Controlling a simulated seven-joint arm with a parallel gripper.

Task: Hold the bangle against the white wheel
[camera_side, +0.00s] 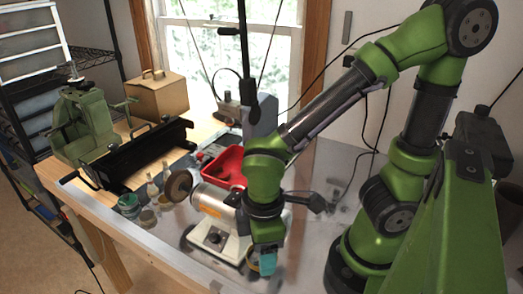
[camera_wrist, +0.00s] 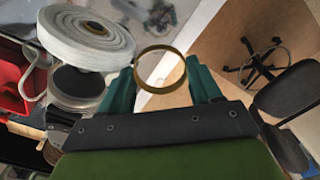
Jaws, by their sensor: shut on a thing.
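The bangle (camera_wrist: 163,90) is a thin gold ring, held between the teal fingertips of my gripper (camera_wrist: 161,70) in the wrist view. In the side view my gripper (camera_side: 267,262) is low at the right end of the bench polisher (camera_side: 212,207). The white wheel (camera_wrist: 80,38) is a thick pale disc at upper left in the wrist view. The bangle's left edge appears very close to the wheel's rim; I cannot tell if they touch. In the side view my arm hides most of the white wheel.
A brown wheel (camera_side: 179,185) is on the polisher's left end. A red tray (camera_side: 224,166) stands behind it. Small jars (camera_side: 129,205) are to the left, with a black-fronted machine (camera_side: 135,155) further back. A chair (camera_wrist: 285,95) stands on the floor beyond the table.

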